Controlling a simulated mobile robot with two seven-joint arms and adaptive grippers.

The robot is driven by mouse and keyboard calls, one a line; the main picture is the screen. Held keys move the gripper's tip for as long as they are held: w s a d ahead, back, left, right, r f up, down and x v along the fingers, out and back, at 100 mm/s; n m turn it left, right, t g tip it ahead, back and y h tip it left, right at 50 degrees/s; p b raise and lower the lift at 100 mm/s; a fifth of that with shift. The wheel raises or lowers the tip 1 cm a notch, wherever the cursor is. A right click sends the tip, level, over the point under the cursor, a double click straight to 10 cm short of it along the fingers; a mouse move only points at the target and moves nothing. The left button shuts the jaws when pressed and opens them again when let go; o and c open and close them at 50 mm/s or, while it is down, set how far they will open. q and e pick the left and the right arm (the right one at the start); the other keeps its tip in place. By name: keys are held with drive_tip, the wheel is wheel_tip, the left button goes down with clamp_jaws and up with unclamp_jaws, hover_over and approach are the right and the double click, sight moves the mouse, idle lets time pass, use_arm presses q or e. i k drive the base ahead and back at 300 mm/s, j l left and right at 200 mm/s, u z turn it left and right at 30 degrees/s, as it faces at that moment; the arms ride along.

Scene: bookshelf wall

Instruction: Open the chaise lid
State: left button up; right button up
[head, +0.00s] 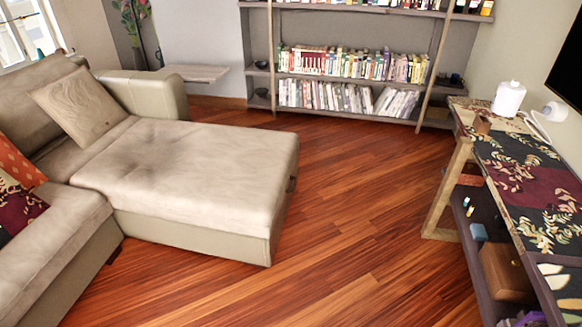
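The beige chaise (190,205) of the sofa stands at the left of the head view. Its flat padded lid (200,165) lies down on the base, with no gap that I can see. A beige cushion (78,112) leans against the backrest at the chaise's back left. Neither of my grippers shows in this view.
Open wooden floor (350,220) lies between the chaise and a patterned console table (525,175) at the right. A bookshelf (350,75) stands at the back wall. A low side table (195,73) is behind the sofa.

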sight(267, 232)
drive_tip(key=i+l, duration=0.1)
drive_tip(key=l, duration=0.15)
drive_tip(key=i+l+u, duration=0.15)
drive_tip(key=i+l, duration=0.95)
